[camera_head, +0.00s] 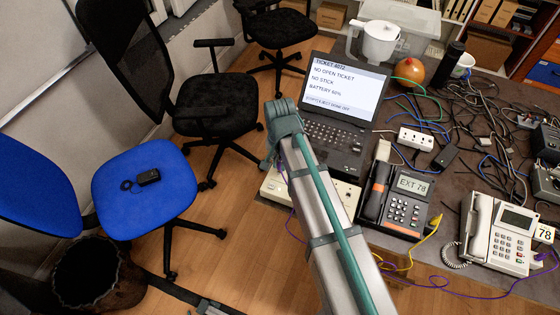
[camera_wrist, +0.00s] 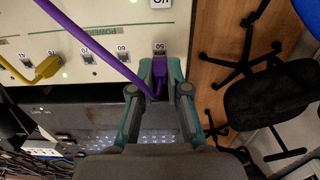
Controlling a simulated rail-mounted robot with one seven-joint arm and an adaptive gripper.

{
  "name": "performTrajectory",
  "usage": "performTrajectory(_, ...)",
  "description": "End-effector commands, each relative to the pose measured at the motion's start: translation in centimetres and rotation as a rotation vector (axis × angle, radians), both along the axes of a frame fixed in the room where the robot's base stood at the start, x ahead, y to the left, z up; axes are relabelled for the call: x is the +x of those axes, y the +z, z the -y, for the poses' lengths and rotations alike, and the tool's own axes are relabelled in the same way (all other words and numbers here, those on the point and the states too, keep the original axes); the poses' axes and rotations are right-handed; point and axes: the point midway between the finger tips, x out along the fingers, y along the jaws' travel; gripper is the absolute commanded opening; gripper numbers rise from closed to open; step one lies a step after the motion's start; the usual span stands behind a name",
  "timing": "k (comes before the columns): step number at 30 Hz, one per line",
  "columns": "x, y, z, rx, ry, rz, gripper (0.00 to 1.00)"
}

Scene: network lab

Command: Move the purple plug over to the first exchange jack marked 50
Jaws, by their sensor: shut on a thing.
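The purple plug (camera_wrist: 159,74) is between the fingers of my gripper (camera_wrist: 160,66) in the wrist view. The fingers are shut on it. Its front end lies at the panel edge by a jack (camera_wrist: 159,53) with a small label that looks like 50, seen upside down. I cannot tell whether the plug is in this jack or just before it. A purple cable (camera_wrist: 85,40) runs from the upper left to my gripper. In the head view my arm hides the plug and most of the exchange panel (camera_head: 346,196).
A yellow plug (camera_wrist: 47,68) sits in a jack further left on the panel. A laptop (camera_head: 345,110) stands behind the panel. An orange and grey phone (camera_head: 396,201) and a white phone (camera_head: 499,232) stand to its right. A blue chair (camera_head: 143,199) stands at left.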

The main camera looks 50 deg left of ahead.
Motion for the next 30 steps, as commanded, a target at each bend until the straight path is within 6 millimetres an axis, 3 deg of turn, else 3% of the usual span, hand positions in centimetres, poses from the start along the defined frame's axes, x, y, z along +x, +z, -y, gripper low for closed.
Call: performTrajectory(30, 0.0, -0.87, 0.01, 0.0, 0.0, 0.0, 0.0)
